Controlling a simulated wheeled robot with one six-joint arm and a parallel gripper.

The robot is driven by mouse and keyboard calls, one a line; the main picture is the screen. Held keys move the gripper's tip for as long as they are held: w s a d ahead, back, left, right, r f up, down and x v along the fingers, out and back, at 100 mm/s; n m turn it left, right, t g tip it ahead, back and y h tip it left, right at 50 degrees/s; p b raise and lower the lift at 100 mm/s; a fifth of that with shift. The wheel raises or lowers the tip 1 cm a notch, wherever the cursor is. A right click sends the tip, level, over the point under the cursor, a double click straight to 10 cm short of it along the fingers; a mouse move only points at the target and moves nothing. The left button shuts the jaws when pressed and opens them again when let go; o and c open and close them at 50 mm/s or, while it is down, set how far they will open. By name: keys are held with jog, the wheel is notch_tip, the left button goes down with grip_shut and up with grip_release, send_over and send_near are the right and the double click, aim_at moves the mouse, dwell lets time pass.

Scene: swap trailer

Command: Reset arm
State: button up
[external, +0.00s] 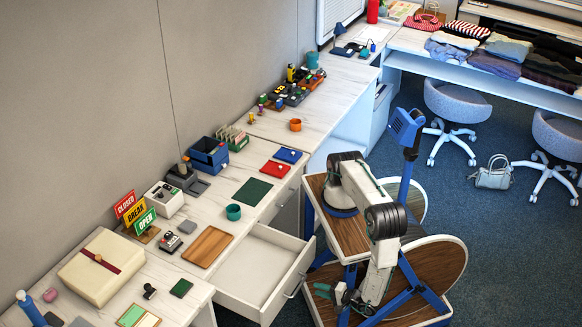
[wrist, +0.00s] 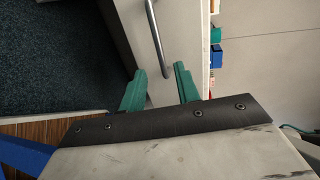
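My gripper (external: 338,294) hangs low at the end of my bent arm, beside my wooden-topped base and to the right of an open drawer (external: 262,268). In the wrist view its two green fingers (wrist: 159,74) stand apart with nothing between them. The drawer is pulled out from the counter and its visible inside is empty. Its metal handle (wrist: 157,40) shows just beyond the fingertips in the wrist view, apart from them as far as I can tell.
Rolling chairs (external: 457,100) and a handbag (external: 493,173) stand at the back right. Blue carpet (external: 520,240) is clear on the right.

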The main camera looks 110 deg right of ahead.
dwell(0.6)
jog(key=w+d+r+m+g+y, duration=0.1)
jog(key=w+d+r+m+g, duration=0.3)
jog(key=r+m, duration=0.45)
jog(key=w+d+r+m+g+y, duration=0.1)
jog(key=w+d+r+m+g, duration=0.25)
jog(key=r+m, duration=0.5)
jog(key=w+d+r+m+g, duration=0.45)
jog(key=r+m, duration=0.25)
jog(key=r, duration=0.4)
jog(key=s+d+r+m+t+y, duration=0.1)
jog(key=s+d+r+m+y, duration=0.3)
jog(key=d+r+m, duration=0.3)
jog(key=s+d+r+m+t+y, duration=0.1)
jog(key=s+d+r+m+y, duration=0.4)
jog(key=m, duration=0.9)
jog(key=s+d+r, duration=0.2)
jog(key=d+r, duration=0.1)
jog(key=d, duration=0.1)
jog(key=shift+s+r, duration=0.3)
